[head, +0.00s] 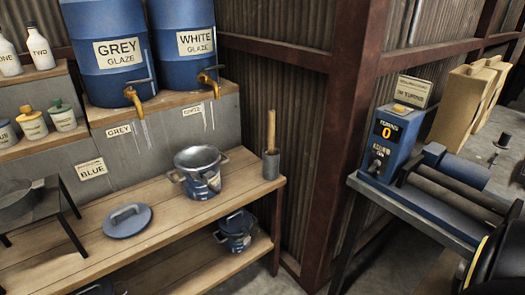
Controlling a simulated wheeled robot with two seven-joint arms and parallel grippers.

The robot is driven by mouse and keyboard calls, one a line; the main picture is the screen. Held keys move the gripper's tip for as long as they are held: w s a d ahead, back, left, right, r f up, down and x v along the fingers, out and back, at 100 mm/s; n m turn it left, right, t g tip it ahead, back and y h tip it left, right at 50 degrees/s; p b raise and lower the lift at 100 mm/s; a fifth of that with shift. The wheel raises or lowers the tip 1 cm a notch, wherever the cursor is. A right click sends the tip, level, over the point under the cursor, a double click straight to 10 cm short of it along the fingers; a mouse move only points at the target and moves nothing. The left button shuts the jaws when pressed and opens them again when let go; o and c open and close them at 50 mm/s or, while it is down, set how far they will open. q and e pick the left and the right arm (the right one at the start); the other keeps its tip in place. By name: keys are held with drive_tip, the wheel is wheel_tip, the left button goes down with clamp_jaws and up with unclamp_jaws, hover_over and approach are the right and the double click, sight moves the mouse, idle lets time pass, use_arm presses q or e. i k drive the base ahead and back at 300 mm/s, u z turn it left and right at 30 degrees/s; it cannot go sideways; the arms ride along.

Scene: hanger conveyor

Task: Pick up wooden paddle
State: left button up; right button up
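The wooden paddle (271,129) stands upright in a narrow grey holder (271,165) at the right end of the wooden bench. Its light brown upper part shows above the rim; its lower end is hidden inside the holder. Neither of my grippers can be made out in the head view. A black and yellow rounded part at the bottom right corner may be part of my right arm, but its fingers do not show.
A grey pot (203,172) and a flat lid (127,220) are on the bench (165,215) left of the holder. Blue glaze drums (107,50) with brass taps stand behind. A rusty post (338,130) separates the bench from a blue roller machine (395,140).

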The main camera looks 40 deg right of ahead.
sight(271, 151)
drive_tip(key=z, duration=0.2)
drive_tip(key=i, duration=1.1)
drive_tip(key=z, duration=0.55)
